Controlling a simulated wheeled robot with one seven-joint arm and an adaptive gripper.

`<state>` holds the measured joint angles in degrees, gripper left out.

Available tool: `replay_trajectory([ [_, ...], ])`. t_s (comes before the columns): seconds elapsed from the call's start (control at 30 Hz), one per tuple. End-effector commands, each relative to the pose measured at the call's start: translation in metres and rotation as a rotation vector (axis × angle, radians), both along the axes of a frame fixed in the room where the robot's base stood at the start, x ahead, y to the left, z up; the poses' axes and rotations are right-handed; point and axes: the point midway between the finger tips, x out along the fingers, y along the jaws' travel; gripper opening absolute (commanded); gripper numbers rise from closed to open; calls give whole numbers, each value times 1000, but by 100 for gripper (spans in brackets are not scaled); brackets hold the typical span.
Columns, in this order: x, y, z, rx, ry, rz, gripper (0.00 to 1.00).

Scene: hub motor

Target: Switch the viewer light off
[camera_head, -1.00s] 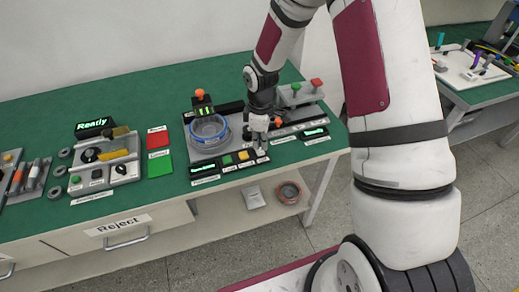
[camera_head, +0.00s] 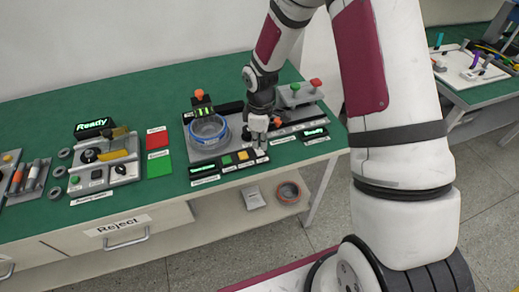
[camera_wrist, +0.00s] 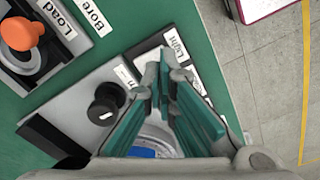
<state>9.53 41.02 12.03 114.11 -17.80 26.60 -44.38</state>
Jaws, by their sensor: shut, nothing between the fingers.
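My gripper (camera_head: 260,147) is shut and empty, pointing down over the right end of a small control panel (camera_head: 214,168) at the table's front edge. In the wrist view my gripper's fingers (camera_wrist: 164,68) lie close together beside a white label reading "Light" (camera_wrist: 176,47). The fingers hide whatever control sits by that label, so its state and any contact cannot be told. A black knob with a white mark (camera_wrist: 104,110) is left of the fingers in the wrist view.
An orange-topped control (camera_wrist: 20,34) by a "Load" label is at the wrist view's upper left. A clear, blue-rimmed round part (camera_head: 209,130) stands left of my gripper. The table's edge is close in front.

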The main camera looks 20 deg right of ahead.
Motion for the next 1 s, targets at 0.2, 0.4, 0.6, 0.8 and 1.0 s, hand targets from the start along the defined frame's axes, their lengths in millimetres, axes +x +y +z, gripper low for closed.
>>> replay_trajectory([
  [0.2, 0, 0, 0, 0, 0, 0, 0],
  [0.4, 0, 0, -1, 0, 0, 0, 0],
  [0.6, 0, 0, -4, 0, 1, 0, 0],
  [0.8, 0, 0, -7, 0, 1, 0, 0],
  [1.0, 0, 0, -9, 0, 1, 0, 0],
])
